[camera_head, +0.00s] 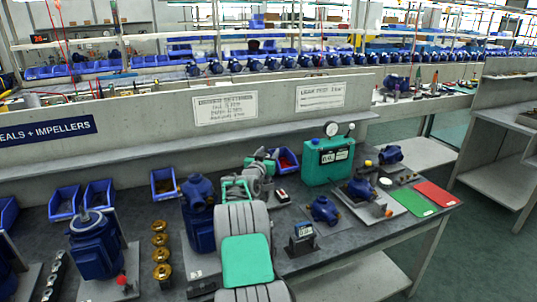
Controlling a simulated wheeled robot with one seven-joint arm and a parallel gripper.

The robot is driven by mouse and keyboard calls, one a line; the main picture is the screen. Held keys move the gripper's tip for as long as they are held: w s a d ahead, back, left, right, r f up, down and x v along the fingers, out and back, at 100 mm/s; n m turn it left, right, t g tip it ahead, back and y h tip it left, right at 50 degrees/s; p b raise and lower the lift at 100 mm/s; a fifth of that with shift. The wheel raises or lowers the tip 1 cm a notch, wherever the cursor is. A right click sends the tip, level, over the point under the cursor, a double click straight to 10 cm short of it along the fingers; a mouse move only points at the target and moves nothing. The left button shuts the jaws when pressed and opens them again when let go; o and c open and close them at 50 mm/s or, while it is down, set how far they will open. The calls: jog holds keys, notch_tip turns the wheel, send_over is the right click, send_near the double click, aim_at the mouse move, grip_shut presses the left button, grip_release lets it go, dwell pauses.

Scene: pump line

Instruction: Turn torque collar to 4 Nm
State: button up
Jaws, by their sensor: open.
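I cannot make out a torque collar or its scale for certain. A small dark device with a lit display (303,238) stands near the front edge of the bench, right of my arm. My grey and green arm reaches up from the bottom middle over the bench. My gripper (271,157) is at its far end, small and partly hidden by my own wrist links. It is open, and I see nothing held in it. A blue bin (286,160) with red parts is just beyond it. My arm hides part of the bench behind it.
A green tester box (327,161) with a dial stands right of my arm. Blue pumps (324,209), green (413,202) and red (436,194) mats lie further right. Left are a large blue motor (95,240), brass parts (161,254) and blue bins (64,201). A low wall backs the bench.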

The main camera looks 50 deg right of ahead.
jog(key=v, duration=0.7)
jog(key=shift+s+a+b, duration=0.15)
jog(key=shift+a+b, duration=0.2)
jog(key=shift+b, duration=0.1)
